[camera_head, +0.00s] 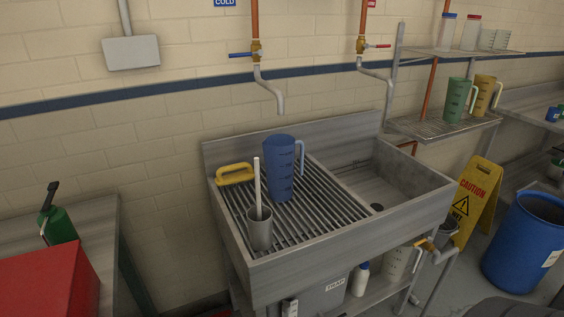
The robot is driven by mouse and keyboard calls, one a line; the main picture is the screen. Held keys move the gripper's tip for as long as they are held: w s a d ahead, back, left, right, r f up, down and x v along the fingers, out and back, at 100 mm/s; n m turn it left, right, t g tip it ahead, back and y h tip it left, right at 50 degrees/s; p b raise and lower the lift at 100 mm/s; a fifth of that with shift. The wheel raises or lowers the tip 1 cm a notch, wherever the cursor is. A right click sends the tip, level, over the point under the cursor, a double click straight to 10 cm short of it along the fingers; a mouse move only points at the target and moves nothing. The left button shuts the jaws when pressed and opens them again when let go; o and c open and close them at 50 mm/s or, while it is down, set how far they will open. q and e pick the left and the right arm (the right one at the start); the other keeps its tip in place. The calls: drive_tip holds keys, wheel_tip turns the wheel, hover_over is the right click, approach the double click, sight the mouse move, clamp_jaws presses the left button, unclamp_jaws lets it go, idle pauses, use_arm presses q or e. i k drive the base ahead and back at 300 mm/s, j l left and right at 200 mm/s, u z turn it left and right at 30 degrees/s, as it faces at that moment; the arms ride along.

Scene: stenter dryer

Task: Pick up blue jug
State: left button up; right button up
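The blue jug (280,170) stands upright on the slatted drainboard (325,207) at the left side of the steel sink unit. It has dark measuring marks, and its light blue handle faces right. A grey cup with a pale stick in it (260,229) stands in front and to the left of the jug. A yellow handled item (235,174) lies to the left, near the back corner. Neither of my grippers is in view.
The sink basin (398,182) is right of the drainboard. Two taps hang from the wall above. A wire shelf (440,128) holds a green jug (455,100) and a yellow jug (484,96). A caution sign (474,200) and blue barrel (520,240) stand right. A red box (45,283) is left.

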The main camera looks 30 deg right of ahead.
sight(280, 150)
drive_tip(key=z, duration=1)
